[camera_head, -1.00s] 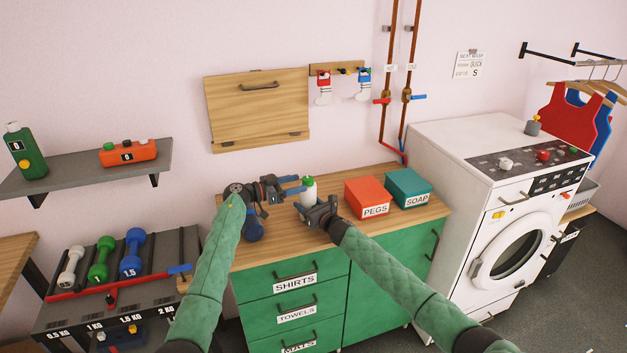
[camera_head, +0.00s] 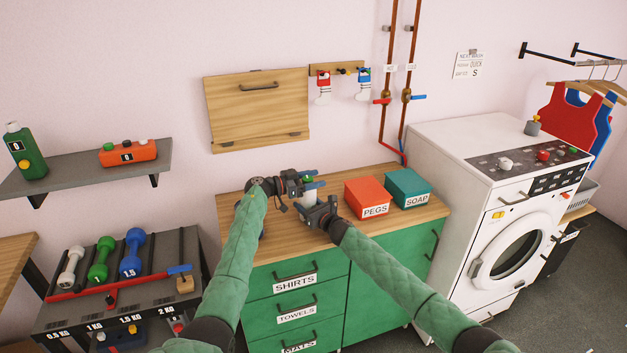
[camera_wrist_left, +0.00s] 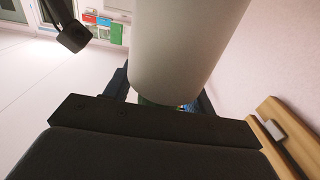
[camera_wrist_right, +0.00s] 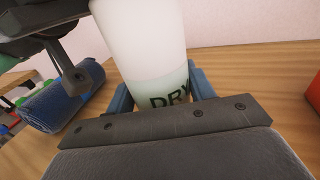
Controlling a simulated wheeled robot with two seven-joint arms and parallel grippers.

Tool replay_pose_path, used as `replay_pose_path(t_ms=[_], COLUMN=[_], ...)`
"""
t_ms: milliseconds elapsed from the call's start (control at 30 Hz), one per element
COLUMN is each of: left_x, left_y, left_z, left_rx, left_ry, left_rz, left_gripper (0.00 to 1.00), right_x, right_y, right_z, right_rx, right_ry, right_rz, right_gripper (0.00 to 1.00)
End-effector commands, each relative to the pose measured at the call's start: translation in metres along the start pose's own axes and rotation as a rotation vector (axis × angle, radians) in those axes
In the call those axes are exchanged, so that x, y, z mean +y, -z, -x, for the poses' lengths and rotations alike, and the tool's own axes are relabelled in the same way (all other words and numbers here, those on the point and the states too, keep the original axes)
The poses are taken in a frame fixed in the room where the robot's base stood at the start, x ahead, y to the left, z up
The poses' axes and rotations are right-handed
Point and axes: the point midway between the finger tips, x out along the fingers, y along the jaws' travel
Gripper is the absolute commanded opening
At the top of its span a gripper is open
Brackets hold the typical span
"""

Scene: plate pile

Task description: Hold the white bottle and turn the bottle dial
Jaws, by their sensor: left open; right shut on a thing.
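The white bottle (camera_head: 309,194) stands upright on the wooden counter with a green dial (camera_head: 308,178) on top. My right gripper (camera_head: 306,205) is shut around the bottle's lower body. The right wrist view shows the bottle (camera_wrist_right: 140,45) between the blue fingers, with "DRY" lettering partly covered. My left gripper (camera_head: 312,180) is open, its blue fingers on either side of the dial at the bottle's top. In the left wrist view the bottle's body (camera_wrist_left: 185,45) fills the middle, and a bit of green shows between the fingers; contact with the dial cannot be told.
A blue rolled cloth (camera_wrist_right: 60,100) lies on the counter beside the bottle, mostly hidden by my left arm in the head view. A red PEGS box (camera_head: 367,196) and a teal SOAP box (camera_head: 408,187) stand to the right. The washing machine (camera_head: 490,210) is further right.

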Motion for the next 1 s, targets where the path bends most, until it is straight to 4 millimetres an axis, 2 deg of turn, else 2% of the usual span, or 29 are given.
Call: replay_pose_path(t_ms=[167,267,400,733,1000], left_x=[0.0000,0.0000,-0.0001,-0.0016,-0.0042], left_y=[0.0001,0.0000,0.0001,-0.0005,-0.0022], left_z=[0.0000,0.0001,0.0002,0.0014,0.0024], left_rx=[0.000,0.000,0.000,-0.002,-0.006], left_ry=[0.000,0.000,0.001,0.029,0.160], left_rz=[0.000,0.000,0.000,-0.001,-0.002], left_gripper=[0.55,0.40,0.12,0.11,0.11], right_x=[0.0000,0.0000,0.0001,0.0005,0.0007], right_y=[-0.0013,-0.0013,-0.0013,-0.0013,-0.0013], right_z=[-0.0003,-0.0003,-0.0003,-0.0003,-0.0002], right_rx=[-0.001,-0.001,-0.002,-0.002,-0.002], right_ry=[0.000,0.000,0.000,-0.001,-0.002], right_rz=[0.000,0.000,0.000,0.000,0.001], right_gripper=[0.17,0.17,0.17,0.17,0.17])
